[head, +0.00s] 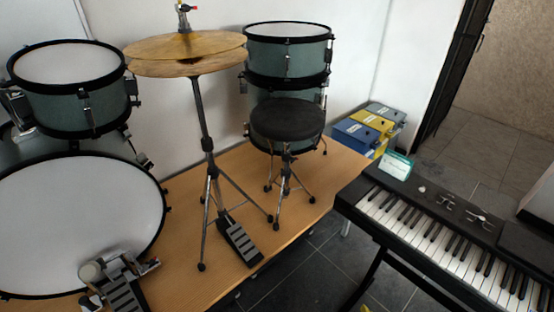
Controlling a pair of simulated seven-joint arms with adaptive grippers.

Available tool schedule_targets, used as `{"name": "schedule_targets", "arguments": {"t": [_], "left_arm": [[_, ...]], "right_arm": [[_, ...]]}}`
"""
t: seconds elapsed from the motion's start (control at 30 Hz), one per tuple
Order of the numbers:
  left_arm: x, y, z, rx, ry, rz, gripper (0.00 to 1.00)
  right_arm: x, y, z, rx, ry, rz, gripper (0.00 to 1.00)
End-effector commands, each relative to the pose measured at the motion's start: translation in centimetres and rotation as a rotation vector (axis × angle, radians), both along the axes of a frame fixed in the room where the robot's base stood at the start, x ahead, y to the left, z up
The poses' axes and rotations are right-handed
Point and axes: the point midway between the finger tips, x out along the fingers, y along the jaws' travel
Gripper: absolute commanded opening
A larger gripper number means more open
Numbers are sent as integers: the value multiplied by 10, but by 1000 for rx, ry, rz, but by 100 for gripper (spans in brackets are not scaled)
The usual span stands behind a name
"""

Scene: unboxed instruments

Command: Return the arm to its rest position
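Neither of my grippers and neither of my arms shows in the head view. The task names no other object. A drum set stands on a wooden table (318,172), with a hi-hat cymbal pair (185,53) on a tripod stand, a round black stool (287,120) and a bass drum (75,225) at the left. Whether my grippers are open or shut is hidden from this view.
A green tom (68,108) sits above the bass drum, and stacked green drums (288,65) stand behind the stool. A keyboard (440,235) is on the right with a small green-white box (396,166) at its end. Coloured boxes (360,133) stand behind it. Tiled floor lies between table and keyboard.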

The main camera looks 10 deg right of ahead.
Motion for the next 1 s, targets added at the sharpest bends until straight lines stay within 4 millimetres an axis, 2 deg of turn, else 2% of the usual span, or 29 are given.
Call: {"name": "schedule_targets", "arguments": {"t": [0.03,0.17,0.27,0.4,0.47,0.6,0.8,1.0], "left_arm": [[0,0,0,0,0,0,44],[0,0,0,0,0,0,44],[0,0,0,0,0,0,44],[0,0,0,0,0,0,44],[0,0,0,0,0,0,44],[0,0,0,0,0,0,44],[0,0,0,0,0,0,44],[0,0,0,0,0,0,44]], "right_arm": [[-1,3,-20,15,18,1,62],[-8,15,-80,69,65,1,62],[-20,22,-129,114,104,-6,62],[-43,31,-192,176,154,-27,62],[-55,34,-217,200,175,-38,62],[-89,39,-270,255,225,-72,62],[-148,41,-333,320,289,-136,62],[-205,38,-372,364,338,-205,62]]}}
